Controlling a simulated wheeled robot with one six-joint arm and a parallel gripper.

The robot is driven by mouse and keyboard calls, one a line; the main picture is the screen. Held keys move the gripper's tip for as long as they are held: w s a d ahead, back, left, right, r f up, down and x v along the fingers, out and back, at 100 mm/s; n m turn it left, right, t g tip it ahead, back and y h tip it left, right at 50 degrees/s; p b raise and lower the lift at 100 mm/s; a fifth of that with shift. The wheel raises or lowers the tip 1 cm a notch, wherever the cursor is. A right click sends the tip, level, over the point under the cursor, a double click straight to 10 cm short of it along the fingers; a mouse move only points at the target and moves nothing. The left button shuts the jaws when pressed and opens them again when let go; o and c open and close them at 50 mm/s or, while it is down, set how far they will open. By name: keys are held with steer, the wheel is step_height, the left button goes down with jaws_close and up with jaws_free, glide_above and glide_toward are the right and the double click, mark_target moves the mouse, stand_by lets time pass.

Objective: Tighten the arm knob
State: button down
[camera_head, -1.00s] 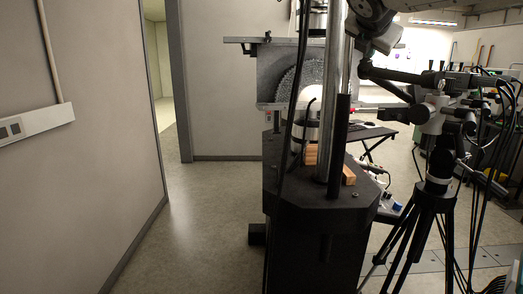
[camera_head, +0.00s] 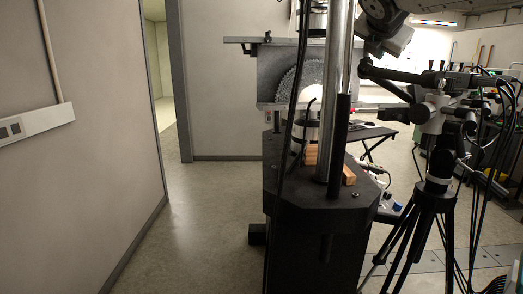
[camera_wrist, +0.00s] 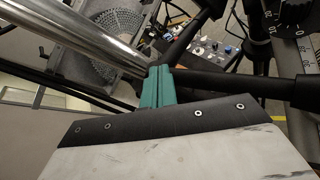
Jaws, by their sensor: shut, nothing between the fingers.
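The tripod-mounted arm (camera_head: 395,75) reaches left from a grey and black clamp head (camera_head: 432,115) in the head view. In the wrist view a thick black bar (camera_wrist: 235,83) runs right from beside my gripper. I cannot clearly single out the arm knob. My gripper (camera_wrist: 157,88) has teal fingers, pressed together and empty. Its tips overlap the place where the chrome column and black bars cross in the picture; I cannot tell if they touch. In the head view the fingers are not distinguishable; my arm's links (camera_head: 388,35) hang at the top right.
A chrome column (camera_head: 341,100) stands on a black machine base (camera_head: 320,205) left of the tripod (camera_head: 430,195). Wooden blocks (camera_head: 348,175) lie on the base. Cables hang on the right. Open floor (camera_head: 205,225) lies left of the base.

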steer(key=shift+v, duration=3)
